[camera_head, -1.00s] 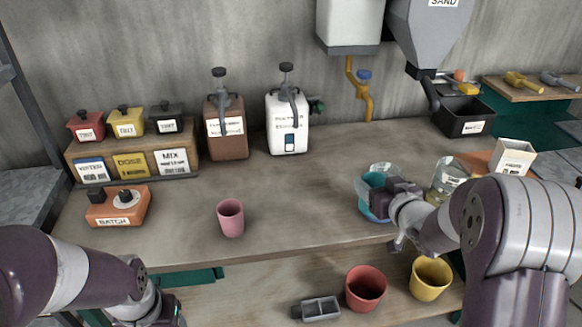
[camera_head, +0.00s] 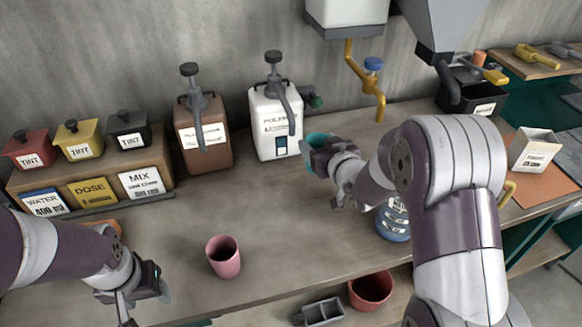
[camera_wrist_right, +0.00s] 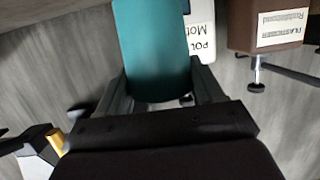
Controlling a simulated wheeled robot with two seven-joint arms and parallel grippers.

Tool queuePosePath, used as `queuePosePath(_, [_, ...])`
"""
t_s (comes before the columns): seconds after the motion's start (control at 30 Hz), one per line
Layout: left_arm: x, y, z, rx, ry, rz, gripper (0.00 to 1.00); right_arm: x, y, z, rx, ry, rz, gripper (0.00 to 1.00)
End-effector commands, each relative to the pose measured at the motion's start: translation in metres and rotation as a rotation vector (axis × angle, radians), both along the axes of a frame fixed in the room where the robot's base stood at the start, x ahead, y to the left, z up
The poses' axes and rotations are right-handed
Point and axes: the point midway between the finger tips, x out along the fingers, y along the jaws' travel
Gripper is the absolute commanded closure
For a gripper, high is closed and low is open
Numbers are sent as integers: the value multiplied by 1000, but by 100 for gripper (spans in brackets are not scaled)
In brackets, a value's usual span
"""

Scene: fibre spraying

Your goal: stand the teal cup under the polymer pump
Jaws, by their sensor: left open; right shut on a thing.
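The teal cup (camera_head: 306,150) is mostly hidden by my right gripper (camera_head: 318,156) in the head view. The right wrist view shows the cup (camera_wrist_right: 150,45) large between the fingers of my right gripper (camera_wrist_right: 160,88), which is shut on it. The polymer pump, a white bottle (camera_head: 268,135) with a grey pump head (camera_head: 273,57) and a bent spout (camera_head: 288,100), stands against the back wall. The cup is just right of and in front of it, off to the side of the spout. My left gripper (camera_head: 135,295) is open and empty at the lower left.
A brown plasticizer pump (camera_head: 207,150) stands left of the white one. A pink cup (camera_head: 223,257) stands on the front of the bench (camera_head: 290,225). A blue-based glass vessel (camera_head: 393,220) is partly behind my right arm. A yellow tap (camera_head: 373,95) hangs above. The bench before the pumps is clear.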

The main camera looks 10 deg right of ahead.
Motion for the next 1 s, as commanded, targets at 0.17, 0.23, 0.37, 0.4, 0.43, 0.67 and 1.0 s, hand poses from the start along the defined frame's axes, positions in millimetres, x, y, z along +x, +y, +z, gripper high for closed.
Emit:
queuePosePath(0.17, [0, 0, 2, 0, 0, 0, 40, 14, 41, -25, -1, 3, 5, 67])
queuePosePath(0.23, [0, 0, 2, 0, 0, 0, 40, 18, 50, -31, -1, 3, 2, 67])
queuePosePath(0.37, [0, 0, 2, 0, 0, 0, 40, 20, 56, -44, -2, 5, 0, 67])
queuePosePath(0.4, [0, 0, 3, 0, -1, 0, 40, 20, 56, -52, -2, 5, -1, 67])
queuePosePath(0.43, [0, 0, 3, 0, -1, 0, 40, 20, 56, -58, -2, 7, -1, 67])
queuePosePath(0.67, [0, 0, 3, 0, 0, 0, 40, 21, 55, -76, -1, 0, -1, 67])
queuePosePath(1.0, [0, 0, 0, 0, 0, 0, 40, 21, 55, -79, -1, 1, -1, 17])
